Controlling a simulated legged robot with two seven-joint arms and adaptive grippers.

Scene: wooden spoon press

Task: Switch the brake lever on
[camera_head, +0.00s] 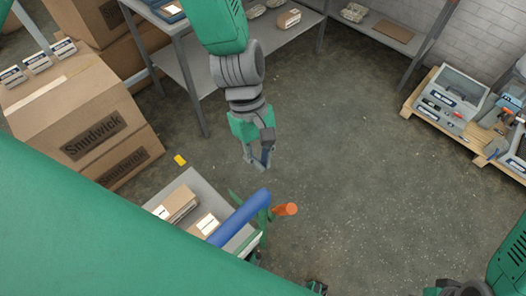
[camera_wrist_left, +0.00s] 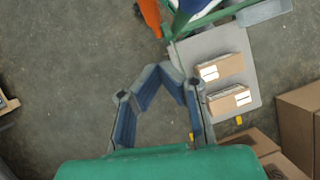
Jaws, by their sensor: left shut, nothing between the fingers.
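An orange lever (camera_head: 286,209), which I take to be the brake lever, sticks out to the right from a green frame beside a blue bar (camera_head: 240,218). In the left wrist view the orange lever (camera_wrist_left: 150,16) is at the top edge, cut off, with the blue bar (camera_wrist_left: 188,12) next to it. My left gripper (camera_head: 257,164) is shut and empty, above and behind the lever in the head view, apart from it. In the left wrist view its fingertips (camera_wrist_left: 160,75) come together below the lever. My right gripper's fingers do not show; only arm parts are at bottom right.
A grey cart platform (camera_head: 190,183) carries small cardboard boxes (camera_head: 178,204). Large cartons (camera_head: 75,110) stand at left, and metal shelving (camera_head: 180,60) is behind. A pallet (camera_head: 450,127) with machines is at right. The floor between is open.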

